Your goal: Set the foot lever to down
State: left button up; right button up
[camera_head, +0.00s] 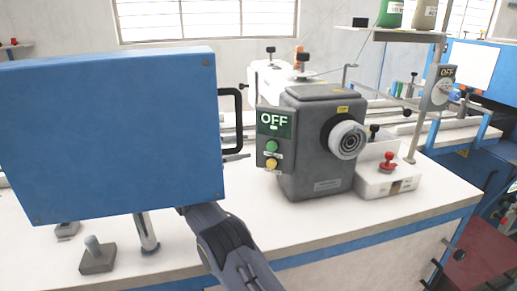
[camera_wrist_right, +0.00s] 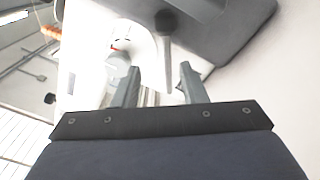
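The foot lever cannot be made out for certain. A grey rod with a rounded end (camera_wrist_right: 165,35) in the right wrist view may be it; it sticks out from a dark grey body (camera_wrist_right: 225,25). My right gripper (camera_wrist_right: 157,78) is open, its two fingers apart, with the rod ahead of the gap and nothing visibly held. In the head view my right arm reaches up from the bottom and its gripper is hidden behind a blue panel (camera_head: 110,130). The grey machine head (camera_head: 320,150) with an OFF display stands right of the panel. My left gripper is not in view.
The blue panel with a black handle (camera_head: 238,120) blocks the left side. A white box with a red knob (camera_head: 388,162) stands right of the machine. A metal block with a post (camera_head: 97,258) is on the white tabletop (camera_head: 390,225). The front right tabletop is clear.

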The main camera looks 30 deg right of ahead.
jog(key=s+d+b, duration=0.3)
jog(key=d+b, duration=0.3)
jog(key=shift+d+m+g, duration=0.4)
jog(key=shift+c, duration=0.4)
grip_shut()
jog(key=shift+b, duration=0.3)
